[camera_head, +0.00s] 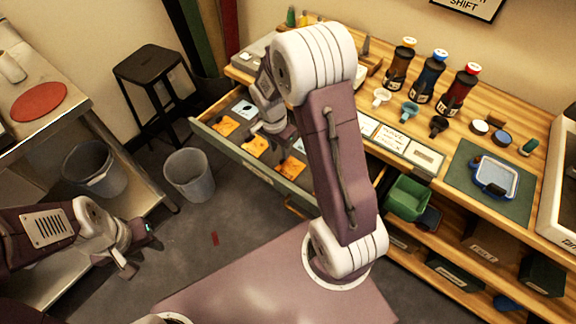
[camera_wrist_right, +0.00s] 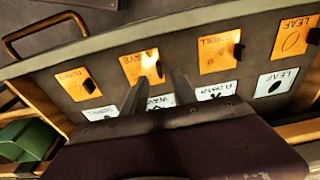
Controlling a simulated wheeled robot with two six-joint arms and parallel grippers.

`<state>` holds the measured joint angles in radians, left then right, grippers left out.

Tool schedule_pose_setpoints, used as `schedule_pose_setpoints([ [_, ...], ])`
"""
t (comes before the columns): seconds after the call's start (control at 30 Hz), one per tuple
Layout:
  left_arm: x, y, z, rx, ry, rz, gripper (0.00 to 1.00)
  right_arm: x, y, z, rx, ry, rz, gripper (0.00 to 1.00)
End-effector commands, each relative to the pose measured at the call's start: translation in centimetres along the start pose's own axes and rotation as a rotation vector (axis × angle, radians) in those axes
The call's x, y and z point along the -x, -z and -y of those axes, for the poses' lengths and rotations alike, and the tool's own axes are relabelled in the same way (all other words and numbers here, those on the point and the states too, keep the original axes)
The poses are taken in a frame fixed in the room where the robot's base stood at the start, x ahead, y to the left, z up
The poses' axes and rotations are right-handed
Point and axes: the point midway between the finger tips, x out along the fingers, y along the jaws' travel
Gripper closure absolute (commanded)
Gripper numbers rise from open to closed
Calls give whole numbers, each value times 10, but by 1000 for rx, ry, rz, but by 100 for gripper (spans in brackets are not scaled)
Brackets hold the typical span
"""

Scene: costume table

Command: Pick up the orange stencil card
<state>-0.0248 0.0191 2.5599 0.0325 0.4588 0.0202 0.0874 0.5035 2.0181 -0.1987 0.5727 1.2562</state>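Several orange stencil cards lie in a row in the open drawer (camera_head: 213,133), each with a dark tab. In the right wrist view they are a far-left card (camera_wrist_right: 73,82), one reading like WAVE (camera_wrist_right: 133,64), one like SCROLL (camera_wrist_right: 213,52) and a LEAF card (camera_wrist_right: 290,37). In the head view, orange cards (camera_head: 255,146) show along the drawer's front. My right gripper (camera_wrist_right: 159,78) is open and empty over the drawer, its fingers pointing towards the WAVE card; contact cannot be told. My left gripper (camera_head: 138,249) is open and empty at left, away from the drawer.
White cards (camera_wrist_right: 275,83) form a second row beside the orange ones. The counter (camera_head: 462,150) above holds bottles (camera_head: 436,75) and a green mat (camera_head: 520,205). A bin (camera_head: 189,176) and stool (camera_head: 148,65) stand left of the drawer.

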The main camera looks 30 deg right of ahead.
Motion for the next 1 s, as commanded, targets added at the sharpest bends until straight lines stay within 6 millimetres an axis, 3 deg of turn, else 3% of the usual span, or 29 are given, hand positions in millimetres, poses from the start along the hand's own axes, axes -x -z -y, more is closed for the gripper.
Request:
schedule_pose_setpoints([
  [0.2, -12, -1, 0, 0, 0, 0, 64, -40, 3, -2, 0, -3, 1, 66],
  [0.3, -13, -1, 0, 0, 0, 0, 64, -49, 3, -2, 1, -1, 1, 66],
  [0.53, -12, -1, 0, 0, 0, 0, 64, -49, 4, -1, 1, 1, 0, 69],
  [0.63, -12, -1, 0, 0, 0, 0, 64, -49, 4, -1, 1, 0, 0, 97],
  [0.67, -12, -1, 0, 0, 0, 0, 64, -49, 4, -1, 1, 0, 0, 100],
  [1.0, -12, -1, 0, 0, 0, 0, 64, -48, 4, -2, 1, 0, 0, 100],
])
